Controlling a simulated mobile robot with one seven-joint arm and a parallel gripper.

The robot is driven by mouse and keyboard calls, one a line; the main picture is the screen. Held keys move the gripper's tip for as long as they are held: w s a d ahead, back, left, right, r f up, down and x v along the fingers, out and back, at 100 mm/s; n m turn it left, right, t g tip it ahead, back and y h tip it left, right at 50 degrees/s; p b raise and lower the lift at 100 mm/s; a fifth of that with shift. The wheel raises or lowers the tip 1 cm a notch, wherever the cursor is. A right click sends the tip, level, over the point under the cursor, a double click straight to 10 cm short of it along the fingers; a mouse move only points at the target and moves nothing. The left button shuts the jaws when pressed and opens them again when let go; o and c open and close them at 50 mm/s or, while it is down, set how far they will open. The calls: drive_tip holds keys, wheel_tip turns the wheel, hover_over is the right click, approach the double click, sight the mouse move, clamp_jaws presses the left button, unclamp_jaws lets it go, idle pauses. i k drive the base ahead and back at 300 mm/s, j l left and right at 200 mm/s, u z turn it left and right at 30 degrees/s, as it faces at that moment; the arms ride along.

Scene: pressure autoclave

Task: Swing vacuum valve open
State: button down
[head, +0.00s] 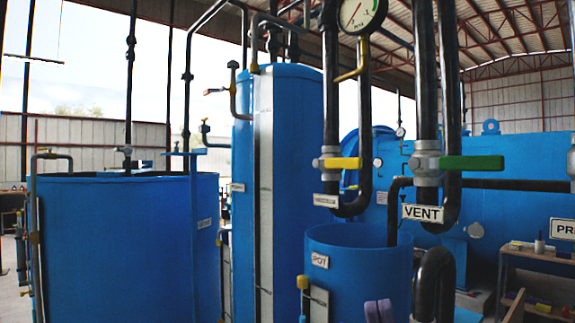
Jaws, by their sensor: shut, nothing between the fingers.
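The valve with the yellow lever (342,163) sits on a black vertical pipe in the middle of the head view. Its lever lies level, pointing right, across the pipe. A small white label (326,200) hangs just below it; its text is too small to read surely. To its right, a valve with a green lever (470,162), also level and pointing right, sits above a "VENT" label (423,213). My gripper (379,311) shows only as two greyish-purple fingertips at the bottom edge, close together, in front of the blue pot. It is well below the yellow lever, touching neither lever.
The blue pot (345,265) labelled "POT" stands below the valves. A round gauge (362,14) is above the yellow lever. A tall blue cylinder (297,180) and a wide blue tank (120,250) stand to the left. Black pipes and a bent pipe (433,283) are close by on the right.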

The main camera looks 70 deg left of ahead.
sight(346, 163)
drive_tip(key=u, duration=1.75)
